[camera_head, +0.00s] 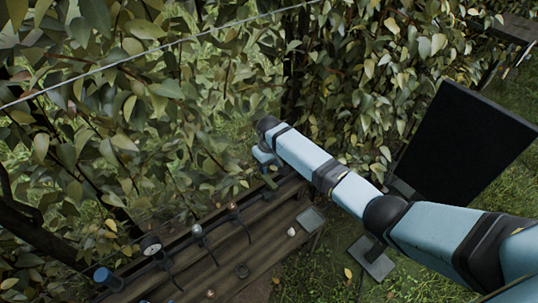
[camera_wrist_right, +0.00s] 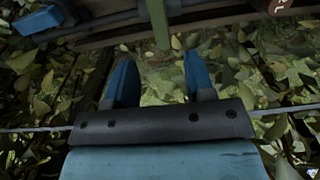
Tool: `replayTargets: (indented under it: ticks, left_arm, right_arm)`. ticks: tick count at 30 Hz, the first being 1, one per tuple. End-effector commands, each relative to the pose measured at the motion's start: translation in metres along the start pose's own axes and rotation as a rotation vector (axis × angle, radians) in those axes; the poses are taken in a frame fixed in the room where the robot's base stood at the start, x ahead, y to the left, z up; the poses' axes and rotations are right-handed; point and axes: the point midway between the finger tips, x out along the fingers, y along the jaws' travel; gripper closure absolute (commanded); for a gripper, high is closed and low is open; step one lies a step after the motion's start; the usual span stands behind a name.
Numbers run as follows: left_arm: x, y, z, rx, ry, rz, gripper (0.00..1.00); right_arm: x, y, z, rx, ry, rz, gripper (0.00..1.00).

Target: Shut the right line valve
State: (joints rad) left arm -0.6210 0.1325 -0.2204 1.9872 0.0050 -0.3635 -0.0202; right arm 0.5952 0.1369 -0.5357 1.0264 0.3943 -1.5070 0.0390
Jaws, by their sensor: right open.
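My right gripper (camera_head: 262,156) is at the far end of the bench, partly hidden by its own wrist in the head view. In the right wrist view its two blue fingers (camera_wrist_right: 160,62) are apart with nothing gripped. A green bar (camera_wrist_right: 157,20) hangs from the upper edge there, its lower end in line with the gap between the fingertips. A small green piece (camera_head: 270,182) shows just below the gripper in the head view. It may be the right line valve's handle; I cannot tell whether the valve is open or shut. My left gripper is out of view.
A wooden bench (camera_head: 262,222) carries several small fittings, a round gauge (camera_head: 150,245) and a blue cylinder (camera_head: 103,275). A grey plate (camera_head: 311,219) lies at its right end. Leafy branches and a wire (camera_head: 130,60) stand close behind. A dark panel (camera_head: 462,145) stands at right.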

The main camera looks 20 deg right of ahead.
Motion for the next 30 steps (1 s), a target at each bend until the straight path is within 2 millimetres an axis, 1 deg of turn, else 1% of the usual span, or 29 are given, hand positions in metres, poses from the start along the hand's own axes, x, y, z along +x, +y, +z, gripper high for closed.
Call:
replayTargets:
  ticks: [1, 3, 6, 10, 14, 26, 28, 30]
  left_arm:
    - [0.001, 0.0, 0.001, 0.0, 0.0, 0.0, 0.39]
    - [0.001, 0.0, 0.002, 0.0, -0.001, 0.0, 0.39]
    - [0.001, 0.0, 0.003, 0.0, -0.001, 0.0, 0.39]
    - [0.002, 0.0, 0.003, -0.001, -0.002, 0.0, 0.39]
    - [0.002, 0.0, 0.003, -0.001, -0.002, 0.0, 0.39]
    - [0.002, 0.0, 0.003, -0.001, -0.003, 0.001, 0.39]
    - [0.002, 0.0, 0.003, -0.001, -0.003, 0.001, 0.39]
    - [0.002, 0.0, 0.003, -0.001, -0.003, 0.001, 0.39]
  right_arm:
    - [-0.01, 0.0, -0.001, -0.001, 0.003, 0.0, 0.51]
    - [-0.023, 0.0, 0.0, -0.002, 0.003, 0.0, 0.51]
    - [-0.037, 0.0, -0.001, -0.001, 0.002, 0.0, 0.51]
    - [-0.047, 0.0, 0.0, 0.0, 0.001, 0.0, 0.51]
    - [-0.051, 0.0, 0.0, 0.0, -0.001, 0.0, 0.51]
    - [-0.05, 0.0, 0.0, 0.0, 0.0, 0.0, 0.51]
    - [-0.048, -0.001, 0.001, -0.001, 0.002, -0.001, 0.51]
    - [-0.04, -0.005, 0.006, -0.004, 0.016, -0.008, 0.51]
